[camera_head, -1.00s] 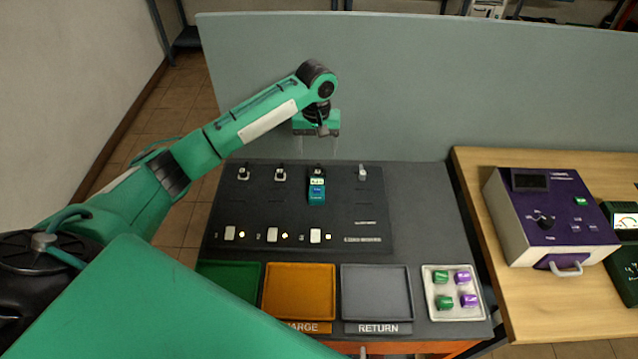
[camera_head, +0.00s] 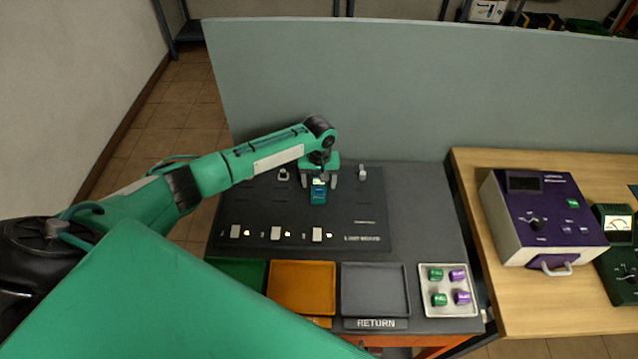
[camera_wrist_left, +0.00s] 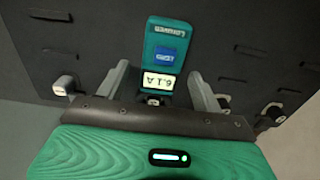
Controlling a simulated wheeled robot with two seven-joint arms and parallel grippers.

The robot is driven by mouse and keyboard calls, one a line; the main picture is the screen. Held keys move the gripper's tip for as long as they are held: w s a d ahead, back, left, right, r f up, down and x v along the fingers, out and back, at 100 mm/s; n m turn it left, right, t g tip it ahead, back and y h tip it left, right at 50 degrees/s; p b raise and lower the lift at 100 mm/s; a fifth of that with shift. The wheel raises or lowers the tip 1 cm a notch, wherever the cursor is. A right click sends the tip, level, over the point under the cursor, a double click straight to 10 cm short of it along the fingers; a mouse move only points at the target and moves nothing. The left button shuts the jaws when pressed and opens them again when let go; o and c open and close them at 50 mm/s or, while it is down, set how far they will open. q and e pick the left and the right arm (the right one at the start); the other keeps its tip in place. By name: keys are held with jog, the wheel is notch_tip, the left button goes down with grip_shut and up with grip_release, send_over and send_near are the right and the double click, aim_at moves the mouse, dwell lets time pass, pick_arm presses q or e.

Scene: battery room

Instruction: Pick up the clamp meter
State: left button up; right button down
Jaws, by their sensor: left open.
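The clamp meter (camera_head: 319,192) is a small teal device with a blue label, on the black board near its back edge. In the left wrist view the clamp meter (camera_wrist_left: 170,45) shows a lit display reading about 6.1 A, and its far end is hidden by the gripper body. My left gripper (camera_head: 319,180) is directly over it, pointing down. In the left wrist view the open fingers of my left gripper (camera_wrist_left: 158,88) stand on either side of the meter's display end, with gaps visible on both sides. My right gripper is not in view.
The black board (camera_head: 350,225) has several posts and switches. In front are a green tray (camera_head: 238,272), an orange tray (camera_head: 302,288), a grey RETURN tray (camera_head: 375,290) and a white tray (camera_head: 448,308) of green and purple pieces. A grey partition (camera_head: 400,95) stands behind.

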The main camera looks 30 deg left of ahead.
pick_arm(q)
jog(key=c, duration=1.3)
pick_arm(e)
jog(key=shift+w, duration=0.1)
pick_arm(q)
jog(key=shift+r, duration=0.1)
